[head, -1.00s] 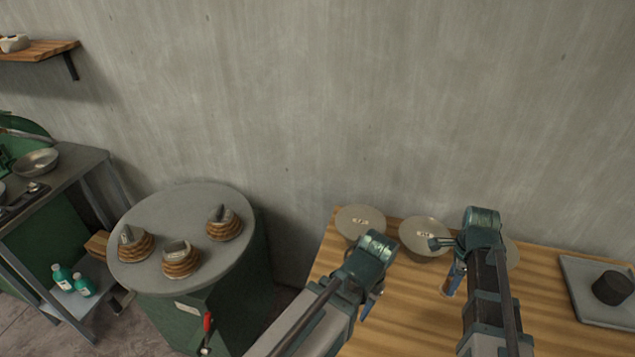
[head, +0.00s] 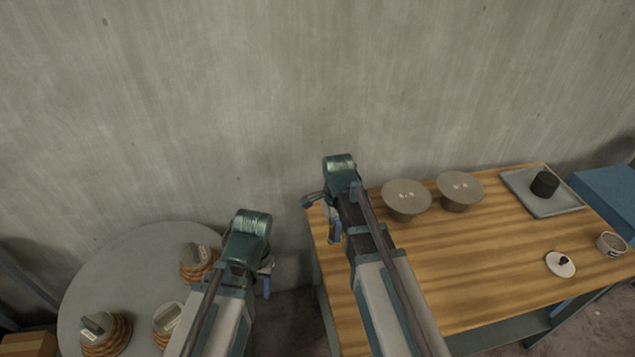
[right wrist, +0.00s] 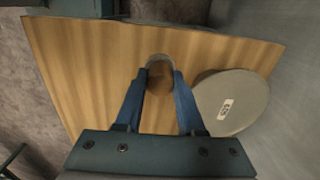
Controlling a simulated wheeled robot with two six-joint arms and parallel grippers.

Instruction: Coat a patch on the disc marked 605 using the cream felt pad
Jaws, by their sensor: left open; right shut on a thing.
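Two grey-beige discs, one (head: 406,190) left of the other (head: 460,186), stand on the wooden table; their small labels are too small to read. A labelled disc also shows in the right wrist view (right wrist: 232,100), right of the fingers. My right gripper (head: 334,228) is over the table's left end. It is shut on a round brown thing with a pale rim (right wrist: 160,62), held between blue fingers (right wrist: 160,80). I cannot tell whether this is the cream felt pad. My left gripper (head: 265,282) is open, left of the wooden table.
A round grey table (head: 110,265) at lower left bears several ringed brown pieces with grey tops, including one (head: 197,265). On the wooden table (head: 480,265) are a grey tray (head: 520,190) with a black cylinder (head: 545,184), a pale knobbed disc (head: 560,265) and a small pot (head: 611,244).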

